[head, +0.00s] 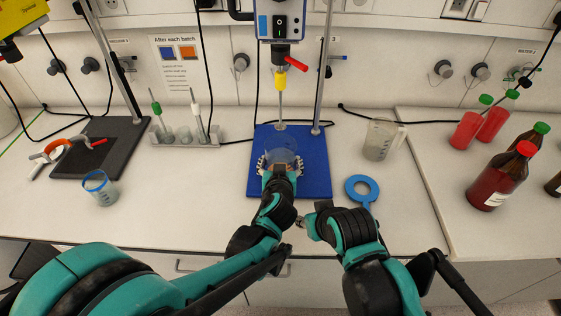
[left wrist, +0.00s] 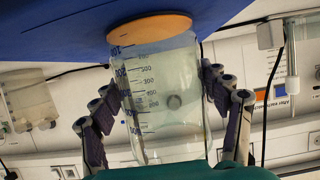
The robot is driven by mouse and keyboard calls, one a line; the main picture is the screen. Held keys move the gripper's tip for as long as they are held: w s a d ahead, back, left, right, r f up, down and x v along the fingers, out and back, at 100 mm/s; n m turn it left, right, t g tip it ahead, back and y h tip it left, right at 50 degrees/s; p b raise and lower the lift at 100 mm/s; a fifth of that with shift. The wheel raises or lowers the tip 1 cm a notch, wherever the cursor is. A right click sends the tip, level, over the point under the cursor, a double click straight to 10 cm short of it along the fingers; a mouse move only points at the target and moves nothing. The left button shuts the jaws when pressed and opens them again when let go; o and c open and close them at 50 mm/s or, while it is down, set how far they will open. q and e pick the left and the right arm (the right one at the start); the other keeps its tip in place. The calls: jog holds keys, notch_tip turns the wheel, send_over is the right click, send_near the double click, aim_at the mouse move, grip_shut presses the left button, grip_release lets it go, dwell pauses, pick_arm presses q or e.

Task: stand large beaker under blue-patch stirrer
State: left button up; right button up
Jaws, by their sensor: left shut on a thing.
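The blue-patch stirrer (head: 279,22) hangs at the back centre, with a yellow chuck and a thin shaft (head: 281,105) pointing down over a blue base plate (head: 315,178). My left gripper (head: 279,165) is shut on the clear large beaker (head: 282,146) over this plate, just in front of the shaft's lower end. In the left wrist view the graduated beaker (left wrist: 165,95) stands between the fingers, its orange bottom disc close to the blue plate (left wrist: 60,25); I cannot tell whether they touch. My right gripper (head: 304,222) is low at the bench front, its fingers mostly hidden.
Red bottles (head: 500,178) stand farther right. A small blue-rimmed beaker (head: 101,188), a dark plate (head: 98,150) and a rack (head: 185,138) are left. Bench between small beaker and blue plate is clear.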

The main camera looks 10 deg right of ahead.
pick_arm(q)
jog(key=o, duration=1.9)
jog(key=v, duration=1.2)
